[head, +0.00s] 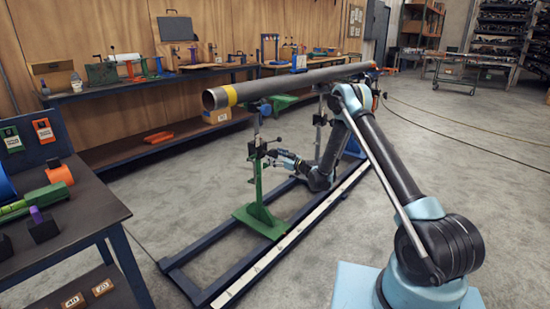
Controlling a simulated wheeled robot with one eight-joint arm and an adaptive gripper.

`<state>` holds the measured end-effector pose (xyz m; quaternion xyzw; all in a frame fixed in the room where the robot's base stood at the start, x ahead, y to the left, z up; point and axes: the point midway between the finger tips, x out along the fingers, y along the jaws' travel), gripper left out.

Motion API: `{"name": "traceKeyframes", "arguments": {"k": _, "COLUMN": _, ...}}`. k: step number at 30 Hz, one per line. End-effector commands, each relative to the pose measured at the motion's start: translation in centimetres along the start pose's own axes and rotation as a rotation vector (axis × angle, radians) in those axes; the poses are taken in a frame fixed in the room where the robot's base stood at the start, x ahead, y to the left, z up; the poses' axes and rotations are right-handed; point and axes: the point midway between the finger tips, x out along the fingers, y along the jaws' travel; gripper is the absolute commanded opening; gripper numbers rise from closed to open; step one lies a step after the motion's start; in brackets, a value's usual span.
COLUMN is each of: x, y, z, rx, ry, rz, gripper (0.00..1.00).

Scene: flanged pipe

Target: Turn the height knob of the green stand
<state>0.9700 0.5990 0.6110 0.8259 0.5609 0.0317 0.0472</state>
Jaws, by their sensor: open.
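The green stand (258,207) stands upright on the blue rail frame, under the near end of a long grey pipe (285,83) with a yellow band. Dark fittings (257,148) sit on the upper part of its post; the height knob is too small to pick out surely among them. My gripper (274,156) is open, to the right of the post at the height of these fittings and pointing left at them. Whether its fingers are around the knob, touching it or just beside it, I cannot tell.
The blue rail frame (187,279) lies on the floor, with a second stand farther back partly behind my arm. A dark table (88,212) with tools stands at the left. A long workbench (100,92) runs along the wooden wall. The floor at right is mostly clear.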

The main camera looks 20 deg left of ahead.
Motion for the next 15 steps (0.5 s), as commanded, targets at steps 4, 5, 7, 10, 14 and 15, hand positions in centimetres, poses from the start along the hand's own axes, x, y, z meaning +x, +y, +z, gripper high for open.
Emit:
{"name": "traceKeyframes", "arguments": {"k": 4, "x": 0.57, "y": 0.16, "z": 0.01, "rx": 0.000, "ry": 0.000, "rz": 0.004, "gripper": 0.77}}
{"name": "traceKeyframes", "arguments": {"k": 5, "x": 0.60, "y": 0.23, "z": 0.02, "rx": 0.000, "ry": 0.000, "rz": 0.005, "gripper": 0.77}}
{"name": "traceKeyframes", "arguments": {"k": 7, "x": 0.57, "y": 0.40, "z": 0.04, "rx": 0.000, "ry": -0.001, "rz": 0.007, "gripper": 0.77}}
{"name": "traceKeyframes", "arguments": {"k": 10, "x": 0.42, "y": 0.66, "z": 0.06, "rx": 0.000, "ry": -0.001, "rz": 0.010, "gripper": 0.77}}
{"name": "traceKeyframes", "arguments": {"k": 14, "x": 0.21, "y": 0.92, "z": 0.10, "rx": 0.000, "ry": -0.001, "rz": 0.013, "gripper": 0.77}}
{"name": "traceKeyframes", "arguments": {"k": 15, "x": 0.17, "y": 0.97, "z": 0.10, "rx": 0.000, "ry": -0.002, "rz": 0.013, "gripper": 0.68}}
